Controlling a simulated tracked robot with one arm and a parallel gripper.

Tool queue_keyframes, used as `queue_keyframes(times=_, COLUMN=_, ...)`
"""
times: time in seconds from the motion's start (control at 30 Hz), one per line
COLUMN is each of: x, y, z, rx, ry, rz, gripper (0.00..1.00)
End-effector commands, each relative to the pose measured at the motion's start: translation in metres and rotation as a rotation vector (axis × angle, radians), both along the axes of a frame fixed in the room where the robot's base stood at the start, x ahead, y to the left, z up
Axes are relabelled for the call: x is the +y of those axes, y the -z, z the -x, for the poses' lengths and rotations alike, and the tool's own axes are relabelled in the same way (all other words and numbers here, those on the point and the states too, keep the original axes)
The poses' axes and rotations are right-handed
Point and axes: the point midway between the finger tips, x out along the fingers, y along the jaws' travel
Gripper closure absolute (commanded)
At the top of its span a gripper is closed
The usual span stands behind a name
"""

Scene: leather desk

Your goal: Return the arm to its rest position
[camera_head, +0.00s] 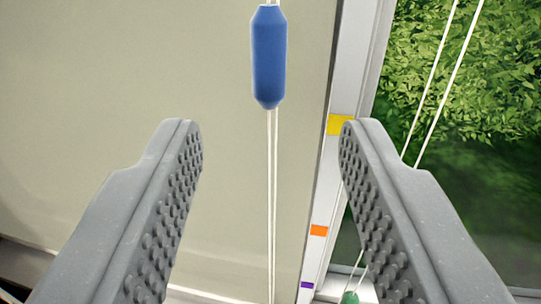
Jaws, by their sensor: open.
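My gripper (271,130) is open, with its two grey studded fingers apart at the left and right of the view. Nothing is held between them. A blue handle (269,57) hangs on thin white cords above the fingertips in the picture. The cords run down through the gap between the fingers in the picture. How far they are from the fingers I cannot tell. The rest of my arm is not in view.
A pale beige panel (120,65) fills the left and middle. A white frame post (345,75) carries yellow (341,124), orange (319,230) and purple (307,285) marks. Green foliage (480,80) shows at right behind more white cords. A green piece (350,298) is at the bottom, partly cut off.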

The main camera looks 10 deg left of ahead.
Motion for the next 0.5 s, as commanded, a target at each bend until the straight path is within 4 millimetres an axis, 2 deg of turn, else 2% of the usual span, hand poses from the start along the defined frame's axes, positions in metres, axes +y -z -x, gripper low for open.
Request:
queue_keyframes(times=0.17, x=-0.003, y=0.001, z=0.000, rx=0.003, ry=0.000, rz=-0.001, gripper=0.58)
queue_keyframes(times=0.27, x=-0.012, y=0.006, z=0.000, rx=0.019, ry=-0.001, rz=-0.004, gripper=0.58)
queue_keyframes(times=0.37, x=-0.031, y=0.014, z=0.002, rx=0.050, ry=0.002, rz=-0.002, gripper=0.58)
queue_keyframes(times=0.5, x=-0.073, y=0.025, z=0.010, rx=0.106, ry=0.022, rz=0.007, gripper=0.58)
